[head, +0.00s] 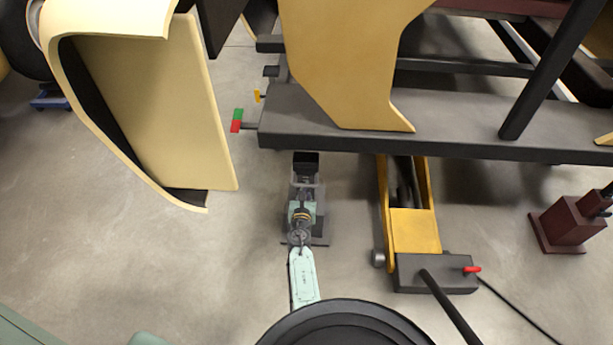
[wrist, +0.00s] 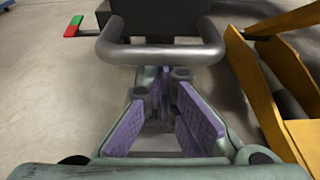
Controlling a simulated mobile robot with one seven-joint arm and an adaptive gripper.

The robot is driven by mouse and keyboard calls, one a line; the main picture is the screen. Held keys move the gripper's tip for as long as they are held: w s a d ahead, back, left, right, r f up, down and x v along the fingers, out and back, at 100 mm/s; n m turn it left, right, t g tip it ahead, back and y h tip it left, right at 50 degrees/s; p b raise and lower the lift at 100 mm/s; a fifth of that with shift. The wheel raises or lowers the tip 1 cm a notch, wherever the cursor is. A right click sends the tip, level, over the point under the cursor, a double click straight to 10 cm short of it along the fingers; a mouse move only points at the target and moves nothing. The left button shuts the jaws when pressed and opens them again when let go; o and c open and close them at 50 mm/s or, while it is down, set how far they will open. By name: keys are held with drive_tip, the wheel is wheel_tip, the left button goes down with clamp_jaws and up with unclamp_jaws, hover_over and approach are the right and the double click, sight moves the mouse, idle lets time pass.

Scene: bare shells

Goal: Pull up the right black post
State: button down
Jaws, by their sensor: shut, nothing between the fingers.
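A black post with a square black head (head: 306,158) stands upright on a grey stand (head: 319,208), just in front of the dark frame beam. In the wrist view the black head (wrist: 152,18) is at the top, with a grey bar handle (wrist: 160,55) in front of it. My gripper (head: 304,187) is over the stand, below the head in the head view. In the wrist view my gripper (wrist: 160,76) has its purple-padded fingers shut and empty, with the tips close to the bar. I cannot tell whether they touch it. My arm partly hides the stand.
The dark frame beam (head: 430,135) runs just behind the post. A yellow jack (head: 415,230) stands close on the right, and a dark red stand (head: 570,222) is farther right. A cream body panel (head: 150,100) hangs at left.

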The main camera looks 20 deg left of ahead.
drive_tip(key=shift+r+p, duration=3.2)
drive_tip(key=shift+r, duration=0.35)
drive_tip(key=shift+f+b, duration=1.4)
drive_tip(key=shift+f, duration=0.05)
drive_tip(key=s+d, duration=0.2)
drive_tip(key=s, duration=0.6)
drive_tip(key=shift+s+d, duration=0.25)
drive_tip(key=shift+s, duration=0.1)
drive_tip(key=shift+s, duration=0.1)
